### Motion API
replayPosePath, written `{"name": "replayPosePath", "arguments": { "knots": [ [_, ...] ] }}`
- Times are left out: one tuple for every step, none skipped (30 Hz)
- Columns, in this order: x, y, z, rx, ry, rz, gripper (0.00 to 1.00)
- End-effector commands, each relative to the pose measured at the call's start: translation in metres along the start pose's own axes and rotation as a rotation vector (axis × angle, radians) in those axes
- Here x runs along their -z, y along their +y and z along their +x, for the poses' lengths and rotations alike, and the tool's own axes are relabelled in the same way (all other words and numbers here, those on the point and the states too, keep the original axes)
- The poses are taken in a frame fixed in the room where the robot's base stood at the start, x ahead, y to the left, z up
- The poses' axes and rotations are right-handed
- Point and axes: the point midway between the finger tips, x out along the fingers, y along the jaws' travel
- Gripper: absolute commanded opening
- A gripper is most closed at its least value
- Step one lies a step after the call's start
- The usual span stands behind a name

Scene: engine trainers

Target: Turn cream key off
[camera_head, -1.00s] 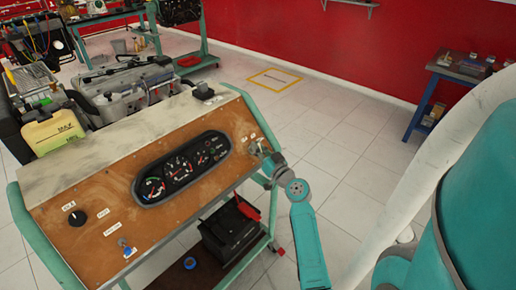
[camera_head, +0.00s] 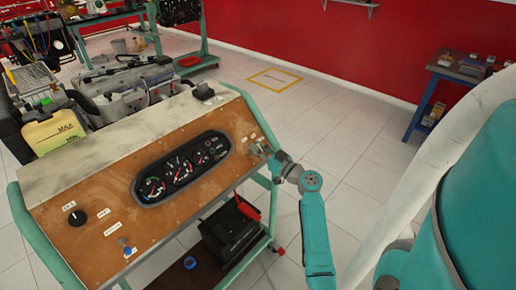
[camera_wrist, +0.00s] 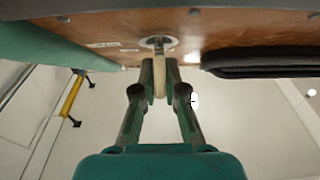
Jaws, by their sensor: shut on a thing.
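In the wrist view my gripper (camera_wrist: 160,85) is shut on the cream key (camera_wrist: 159,75), with one green finger on each side of it. The key sits in a round metal key switch (camera_wrist: 158,43) on the brown dashboard panel. In the head view my gripper (camera_head: 268,160) is at the right end of the panel (camera_head: 110,200), beside the gauge cluster. The key is too small and too covered by the gripper to make out there, and its exact turn angle is unclear.
The gauge cluster (camera_head: 182,168) lies left of my gripper. A black knob (camera_head: 76,217) and a blue key (camera_head: 126,250) are at the panel's left end. A black battery (camera_head: 231,230) stands below on the frame.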

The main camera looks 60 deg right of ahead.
Motion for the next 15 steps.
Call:
{"name": "replayPosePath", "arguments": {
  "knots": [
    [-0.0013,-0.0001,-0.0004,0.0,-0.002,0.0,0.0],
    [-0.0013,-0.0001,-0.0004,0.0,-0.002,0.0,0.0],
    [-0.0014,-0.0001,-0.0003,0.0,-0.003,0.001,0.0],
    [-0.0014,-0.0001,-0.0003,0.0,-0.003,0.001,0.0],
    [-0.0014,-0.0001,-0.0003,0.0,-0.003,0.001,0.0],
    [-0.0015,-0.0002,-0.0003,0.0,-0.003,0.001,0.0],
    [-0.0015,-0.0002,-0.0003,0.0,-0.003,0.001,0.18],
    [-0.0014,-0.0002,-0.0003,0.0,-0.003,0.001,0.25],
    [-0.0013,-0.0002,-0.0003,0.0,-0.003,0.001,0.35],
    [-0.0013,-0.0002,-0.0002,0.0,-0.002,0.001,0.35],
    [-0.0011,-0.0002,-0.0002,0.0,-0.002,0.001,0.35],
    [-0.001,-0.0002,-0.0002,0.0,-0.002,0.001,0.35],
    [-0.0009,-0.0002,-0.0001,0.0,-0.002,0.001,0.35],
    [-0.0008,-0.0002,-0.0001,0.0,-0.002,0.001,0.35],
    [-0.0007,-0.0002,-0.0001,0.0,-0.002,0.001,0.35]
  ]
}}
